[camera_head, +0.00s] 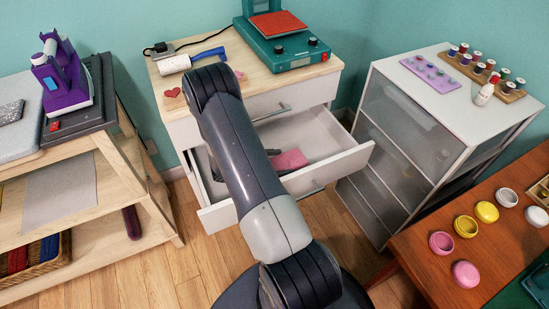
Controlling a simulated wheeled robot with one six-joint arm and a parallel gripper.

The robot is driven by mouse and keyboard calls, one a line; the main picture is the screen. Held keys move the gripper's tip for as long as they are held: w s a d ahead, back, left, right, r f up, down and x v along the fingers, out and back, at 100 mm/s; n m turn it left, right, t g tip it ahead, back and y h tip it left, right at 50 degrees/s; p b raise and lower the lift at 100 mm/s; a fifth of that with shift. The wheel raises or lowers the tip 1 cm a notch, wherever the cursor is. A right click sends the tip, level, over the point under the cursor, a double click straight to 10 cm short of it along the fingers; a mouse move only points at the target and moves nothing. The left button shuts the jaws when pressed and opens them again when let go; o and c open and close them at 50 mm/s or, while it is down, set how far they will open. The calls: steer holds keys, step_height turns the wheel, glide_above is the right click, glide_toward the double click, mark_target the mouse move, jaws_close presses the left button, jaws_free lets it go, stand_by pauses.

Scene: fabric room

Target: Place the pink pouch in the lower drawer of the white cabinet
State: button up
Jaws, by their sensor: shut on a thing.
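The white cabinet (308,95) has a wooden top, and its lower drawer (335,165) is pulled out, below a shut upper drawer. The pink pouch (291,160) shows to the right of my arm, inside the outline of the open drawer. I cannot tell whether it touches the drawer floor. My arm reaches over the cabinet and bends down behind itself. Only a small dark part of my gripper (272,152) shows at the pouch's left edge; the rest is hidden by my arm. It is shut on the pouch.
A teal heat press (290,45), a lint roller (190,60) and a red heart (173,92) are on the cabinet top. A grey-fronted drawer unit (405,125) stands close at the right. A wooden table with round tins (466,226) is at lower right.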

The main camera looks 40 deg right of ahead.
mark_target(274, 157)
steer(key=w, duration=0.2)
steer(key=w+d, duration=0.1)
steer(key=shift+w+f, duration=0.15)
steer(key=shift+w, duration=0.2)
steer(key=shift+w+f, duration=0.1)
steer(key=shift+f, duration=0.5)
steer(key=shift+f+b, duration=0.15)
steer(key=shift+b, duration=0.15)
steer(key=o, duration=1)
steer(key=shift+a+r, duration=0.15)
steer(key=shift+r, duration=0.15)
steer(key=p+v, duration=0.1)
steer(key=v, duration=1)
steer(key=shift+w+a, duration=0.1)
steer(key=shift+a, duration=0.3)
